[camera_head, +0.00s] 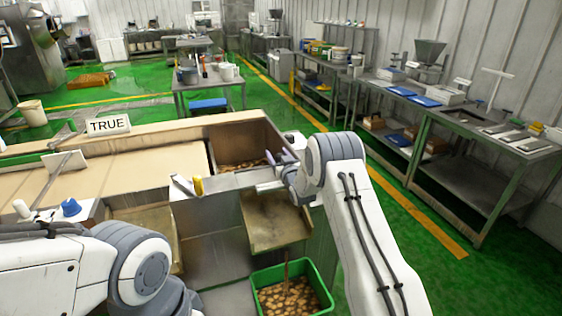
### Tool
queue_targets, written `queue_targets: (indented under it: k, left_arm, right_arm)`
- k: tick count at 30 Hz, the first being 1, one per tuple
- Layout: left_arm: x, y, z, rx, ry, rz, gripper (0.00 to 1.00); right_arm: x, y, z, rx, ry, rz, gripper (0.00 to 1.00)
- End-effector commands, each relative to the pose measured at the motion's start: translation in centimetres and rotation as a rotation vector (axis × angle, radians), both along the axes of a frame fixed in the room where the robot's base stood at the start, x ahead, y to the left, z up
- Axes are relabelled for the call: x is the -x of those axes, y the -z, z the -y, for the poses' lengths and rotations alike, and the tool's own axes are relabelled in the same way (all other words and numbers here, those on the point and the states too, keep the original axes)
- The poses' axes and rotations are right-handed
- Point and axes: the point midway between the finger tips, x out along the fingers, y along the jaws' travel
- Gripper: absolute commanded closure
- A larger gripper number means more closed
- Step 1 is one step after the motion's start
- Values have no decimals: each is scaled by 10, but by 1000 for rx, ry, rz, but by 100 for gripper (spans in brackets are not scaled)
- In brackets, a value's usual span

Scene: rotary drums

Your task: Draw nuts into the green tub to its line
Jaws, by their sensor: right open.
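The green tub (320,281) stands at the bottom centre, below a metal chute (262,226). Brown nuts (283,297) lie in it, and a thin stream of nuts falls from the chute's lip into it. I cannot make out the fill line. A metal bin (245,136) above holds more nuts (240,166) at its bottom. My right gripper (268,172) is open above the chute, at the front edge of the bin. Its fingers are partly hidden by the wrist. My left arm crosses the lower left; its gripper is out of view.
A yellow-tipped lever (198,186) sits on the machine left of my right gripper. A blue knob (70,207) and a TRUE sign (108,126) are further left. A second chute (148,222) is beside my left arm. Green floor (440,275) is open at right.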

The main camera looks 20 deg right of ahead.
Motion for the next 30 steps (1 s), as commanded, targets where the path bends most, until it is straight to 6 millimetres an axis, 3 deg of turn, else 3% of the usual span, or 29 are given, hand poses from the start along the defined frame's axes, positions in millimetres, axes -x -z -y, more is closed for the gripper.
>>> queue_targets:
  k: [18, 30]
  left_arm:
    - [0, 29, 0, 0, 0, 0, 50]
    - [0, 30, 0, 0, 0, 0, 50]
  right_arm:
    - [90, 1, 3, 1, 0, 0, 37]
    - [99, -1, 3, 1, 0, 1, 37]
